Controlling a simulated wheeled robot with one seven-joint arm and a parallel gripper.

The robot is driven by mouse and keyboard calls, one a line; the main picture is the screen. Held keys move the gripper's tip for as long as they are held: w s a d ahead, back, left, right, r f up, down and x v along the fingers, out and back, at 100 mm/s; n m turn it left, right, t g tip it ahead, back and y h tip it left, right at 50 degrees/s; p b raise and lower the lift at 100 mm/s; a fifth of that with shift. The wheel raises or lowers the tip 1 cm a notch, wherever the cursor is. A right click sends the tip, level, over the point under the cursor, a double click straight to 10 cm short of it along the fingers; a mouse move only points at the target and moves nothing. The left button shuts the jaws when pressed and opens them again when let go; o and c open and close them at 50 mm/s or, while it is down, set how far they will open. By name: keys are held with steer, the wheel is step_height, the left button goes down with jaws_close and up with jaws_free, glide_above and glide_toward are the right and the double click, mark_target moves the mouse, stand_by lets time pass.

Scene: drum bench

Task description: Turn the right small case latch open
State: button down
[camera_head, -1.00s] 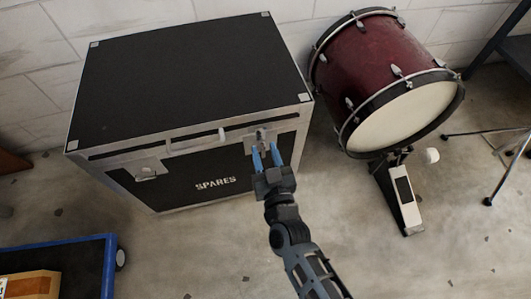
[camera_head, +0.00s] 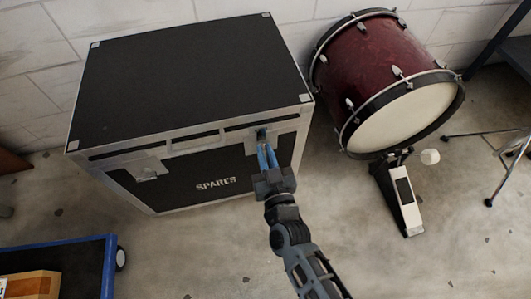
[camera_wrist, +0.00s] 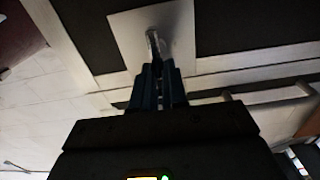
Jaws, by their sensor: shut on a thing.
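The black case (camera_head: 190,75) with silver edges and the word SPARES stands on the floor against the wall. Its right latch (camera_head: 261,133) is on the front at the right; my gripper's blue fingers partly cover it. In the wrist view the latch's metal tab (camera_wrist: 152,42) stands out from its pale plate (camera_wrist: 125,35), with its end between the fingers. My gripper (camera_head: 266,150) is shut on the latch; it also shows in the wrist view (camera_wrist: 157,75). The left latch (camera_head: 147,170) is on the front at the left.
A dark red bass drum (camera_head: 375,75) with a pedal (camera_head: 402,195) stands close to the right of the case. A blue-edged cart (camera_head: 75,245) with a cardboard box is at the lower left.

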steer(key=shift+m, duration=0.3)
steer(key=m+b, duration=0.1)
steer(key=m, duration=0.1)
steer(key=d+m+b, duration=0.1)
steer(key=m, duration=0.1)
steer(key=shift+w+f+m, duration=0.1)
steer(key=shift+f+m, duration=0.1)
steer(key=shift+m, duration=0.1)
steer(key=m, duration=0.1)
steer(key=m+b, duration=0.1)
steer(key=m, duration=0.1)
steer(key=shift+d+f+m+b, duration=0.2)
steer(key=shift+f+m+b, duration=0.1)
steer(key=shift+b, duration=0.1)
steer(key=shift+w+d+f+m+b, duration=0.15)
steer(key=shift+m+b, duration=0.5)
steer(key=shift+m, duration=0.75)
steer(key=shift+s+d+f+m+b, duration=0.15)
steer(key=shift+m+b, duration=0.5)
steer(key=shift+m, duration=0.75)
steer(key=shift+w+f+m+b, duration=0.2)
steer(key=shift+m+b, duration=0.45)
steer(key=shift+m, duration=0.75)
steer(key=c, duration=1.2)
jaws_free()
steer(key=shift+o, duration=0.2)
